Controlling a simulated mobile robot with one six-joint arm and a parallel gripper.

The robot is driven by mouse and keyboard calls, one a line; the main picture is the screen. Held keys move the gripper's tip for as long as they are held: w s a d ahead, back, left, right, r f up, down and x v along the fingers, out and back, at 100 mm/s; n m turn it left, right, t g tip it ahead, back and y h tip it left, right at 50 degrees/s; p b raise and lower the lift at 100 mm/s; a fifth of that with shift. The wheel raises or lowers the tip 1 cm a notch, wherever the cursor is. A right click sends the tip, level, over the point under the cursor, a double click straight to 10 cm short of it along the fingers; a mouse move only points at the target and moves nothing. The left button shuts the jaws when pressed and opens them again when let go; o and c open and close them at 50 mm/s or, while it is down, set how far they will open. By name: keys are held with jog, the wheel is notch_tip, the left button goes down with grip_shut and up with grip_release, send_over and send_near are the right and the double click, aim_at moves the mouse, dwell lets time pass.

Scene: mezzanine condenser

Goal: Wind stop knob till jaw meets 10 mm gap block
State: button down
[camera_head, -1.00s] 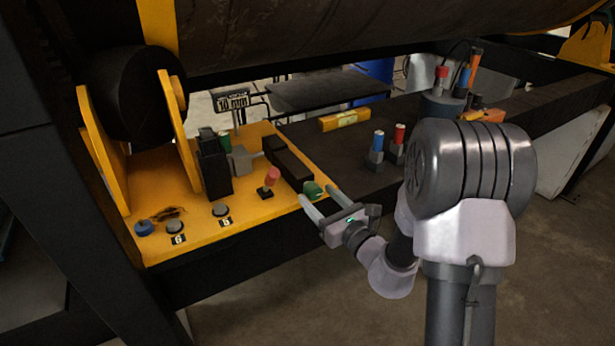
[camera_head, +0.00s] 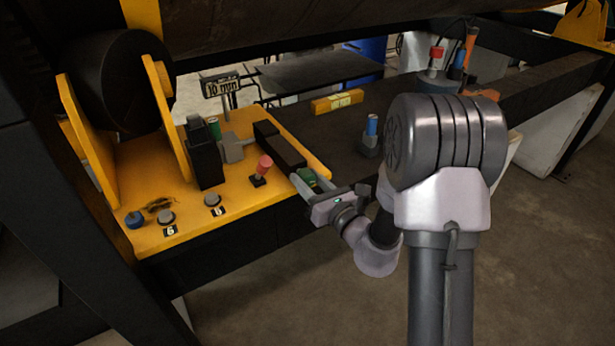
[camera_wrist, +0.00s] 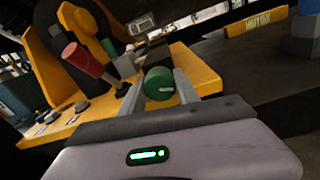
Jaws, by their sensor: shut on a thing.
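The green stop knob (camera_head: 307,178) sits at the front right end of a long black housing (camera_head: 279,146) on the yellow plate. My gripper (camera_head: 309,179) has one finger on each side of the knob and is shut on it. The wrist view shows the knob (camera_wrist: 158,84), with a pale mark on its face, between the two fingers. A grey block (camera_head: 234,147), apparently the jaw, stands beyond the housing's other end, beside an upright black block (camera_head: 204,158). A sign (camera_head: 221,86) reads "10 mm". I cannot clearly make out the gap block or whether the jaw touches it.
A red-topped lever (camera_head: 263,166) stands close left of my gripper. A yellow level (camera_head: 337,102) and a blue-topped item (camera_head: 371,134) sit on the dark beam at right.

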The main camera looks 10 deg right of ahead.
jog(key=shift+m, duration=0.7)
jog(key=c, duration=0.9)
grip_release()
jog(key=p+v, duration=0.9)
jog(key=v, duration=0.8)
